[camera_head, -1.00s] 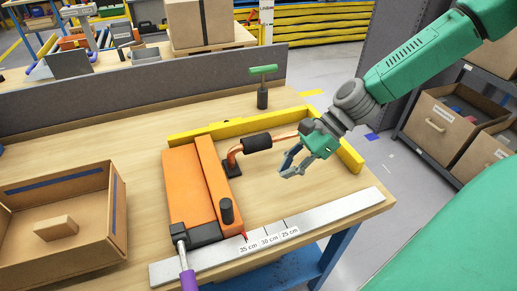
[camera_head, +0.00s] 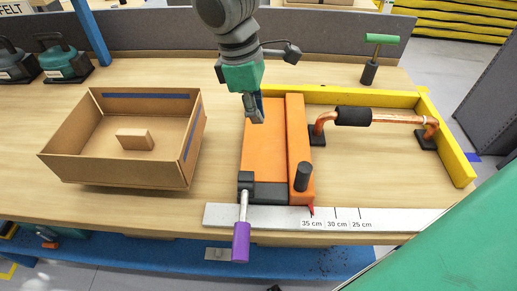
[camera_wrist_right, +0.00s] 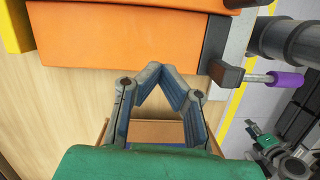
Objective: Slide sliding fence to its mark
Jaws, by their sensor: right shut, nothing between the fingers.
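The sliding fence (camera_head: 299,140) is the narrow orange bar with a black knob (camera_head: 303,177) at its near end. It lies along the right side of a wide orange block (camera_head: 265,150). Its red pointer (camera_head: 311,209) stands by the 35 cm mark on the grey ruler (camera_head: 400,220). My right gripper (camera_head: 257,118) is shut and empty over the far left part of the wide block. In the wrist view its fingertips (camera_wrist_right: 160,70) meet beside the orange block's edge; contact cannot be told.
A cardboard box (camera_head: 65,165) with a small block stands to the left. A copper pipe (camera_head: 390,117) lies right of the fence, inside a yellow rail (camera_head: 450,150). A purple-handled clamp (camera_head: 241,240) sticks out at the front. A green-handled tool (camera_head: 370,65) stands behind.

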